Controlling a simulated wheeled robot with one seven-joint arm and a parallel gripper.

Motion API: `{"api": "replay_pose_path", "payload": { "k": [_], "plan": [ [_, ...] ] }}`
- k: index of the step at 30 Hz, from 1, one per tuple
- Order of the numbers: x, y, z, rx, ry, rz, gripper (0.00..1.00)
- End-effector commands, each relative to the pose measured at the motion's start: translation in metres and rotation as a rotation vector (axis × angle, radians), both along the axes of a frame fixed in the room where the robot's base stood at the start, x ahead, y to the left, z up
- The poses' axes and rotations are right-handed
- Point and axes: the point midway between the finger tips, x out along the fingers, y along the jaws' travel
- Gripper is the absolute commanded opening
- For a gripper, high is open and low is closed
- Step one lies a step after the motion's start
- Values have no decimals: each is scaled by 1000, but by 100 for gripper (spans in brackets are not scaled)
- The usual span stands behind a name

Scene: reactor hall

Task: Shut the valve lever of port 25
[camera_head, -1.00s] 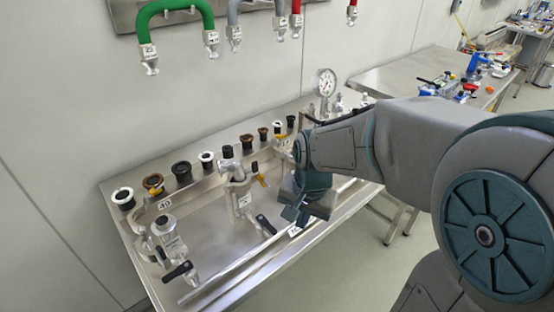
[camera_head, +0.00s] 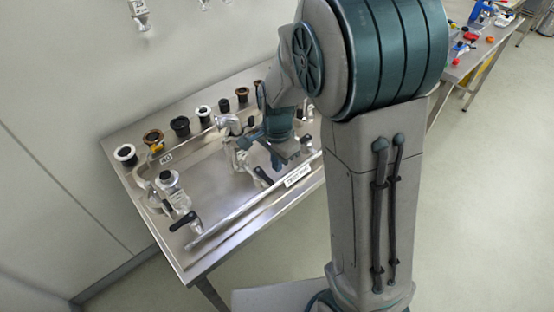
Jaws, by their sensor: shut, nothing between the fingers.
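A steel bench (camera_head: 222,205) carries valve ports with black levers. One black lever (camera_head: 262,176) lies near the middle of the bench. Another black lever (camera_head: 182,221) belongs to the port at the left front. I cannot read the number 25 on any port, so I cannot tell which lever is its own. My gripper (camera_head: 278,161) is shut and empty, low over the bench, just right of the middle lever. I cannot tell whether it touches that lever. My arm and wrist hide the right part of the bench and any ports there.
A row of black, white and brown round fittings (camera_head: 180,126) runs along the back of the bench. A "40" label (camera_head: 166,158) is at the left. Hose ends (camera_head: 140,12) hang on the wall above. A second table (camera_head: 456,66) with coloured items stands at the right. Floor (camera_head: 470,210) there is clear.

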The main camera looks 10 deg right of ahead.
Motion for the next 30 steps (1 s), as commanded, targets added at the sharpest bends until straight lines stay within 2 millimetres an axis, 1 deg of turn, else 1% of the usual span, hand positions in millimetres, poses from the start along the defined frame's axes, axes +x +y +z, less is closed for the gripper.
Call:
{"api": "replay_pose_path", "payload": {
  "k": [1, 16, 18, 25, 30],
  "plan": [
    [0, 0, -8, -1, 1, 0, 0],
    [0, 0, -51, 0, 1, 0, 0],
    [-5, 4, -47, 1, 1, 2, 0],
    [-21, 17, -46, 0, 1, 3, 0],
    [-28, 30, -46, 0, 2, 5, 0]
  ]
}}
